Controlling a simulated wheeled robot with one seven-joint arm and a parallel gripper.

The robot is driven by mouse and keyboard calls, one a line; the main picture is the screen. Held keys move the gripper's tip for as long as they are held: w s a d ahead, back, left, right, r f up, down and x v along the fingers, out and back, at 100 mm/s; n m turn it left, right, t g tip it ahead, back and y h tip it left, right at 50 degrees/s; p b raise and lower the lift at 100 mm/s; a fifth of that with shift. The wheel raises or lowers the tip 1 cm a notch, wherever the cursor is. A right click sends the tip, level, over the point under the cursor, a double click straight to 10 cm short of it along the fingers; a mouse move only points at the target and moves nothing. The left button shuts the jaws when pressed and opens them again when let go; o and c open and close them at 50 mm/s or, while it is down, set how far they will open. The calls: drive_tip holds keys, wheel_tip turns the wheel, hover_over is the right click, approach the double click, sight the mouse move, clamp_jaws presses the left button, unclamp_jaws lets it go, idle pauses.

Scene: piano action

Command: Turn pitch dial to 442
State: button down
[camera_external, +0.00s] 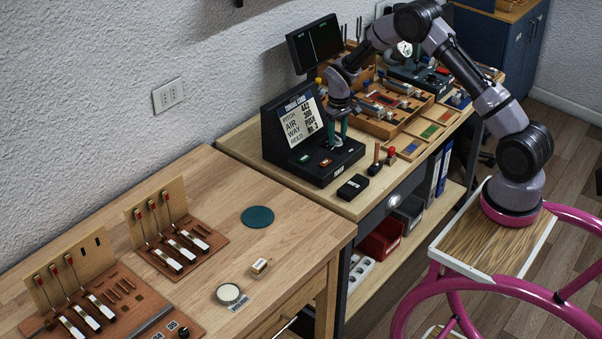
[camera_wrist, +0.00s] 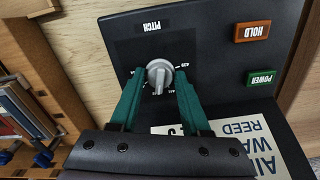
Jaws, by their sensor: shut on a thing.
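The grey pitch dial (camera_wrist: 159,72) sits on the black console panel (camera_wrist: 215,85), below the label PITCH in the wrist view. My gripper (camera_wrist: 159,76) has its green fingers on either side of the knob and is shut on it. Small white scale marks ring the dial; the figures are too small to read surely, and the fingers hide part of the ring. In the external view the gripper (camera_external: 338,136) points down at the console (camera_external: 312,172), and the dial is hidden.
An orange HOLD button (camera_wrist: 252,31) and a green POWER button (camera_wrist: 261,78) lie beside the dial. A black box (camera_external: 353,187) and a small stamp-like tool (camera_external: 376,160) stand in front. Wooden trays (camera_external: 395,105) fill the bench beyond.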

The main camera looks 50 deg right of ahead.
sight(338, 137)
drive_tip(key=shift+m, duration=0.6)
drive_tip(key=shift+c, duration=1.9)
unclamp_jaws()
wheel_tip(338, 137, up, 11)
